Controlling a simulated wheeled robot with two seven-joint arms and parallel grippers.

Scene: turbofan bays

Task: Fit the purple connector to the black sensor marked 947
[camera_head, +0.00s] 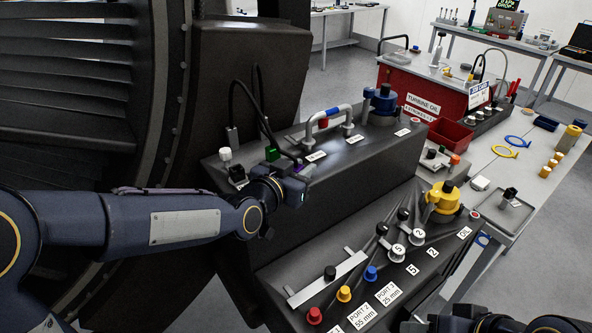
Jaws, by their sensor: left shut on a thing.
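My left gripper (298,181) is at the top step of the dark engine housing, its fingers partly hidden by its own body. It is shut on the purple connector (302,168), of which only a small part shows at the fingers. A thin black cable arcs down towards the connector. A black block-shaped sensor (237,174) sits on the step to the left of the gripper; its marking is too small to read. The connector appears apart from this sensor. My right gripper (432,322) is at the bottom edge, dark and cut off, so its jaws cannot be made out.
A green connector (272,153) and a white-capped fitting (225,155) are close to my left gripper. A pipe handle (330,118) stands behind. The lower panel (330,277) carries colored knobs and levers. A red oil cabinet (410,93) and a long workbench (500,145) lie to the right.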

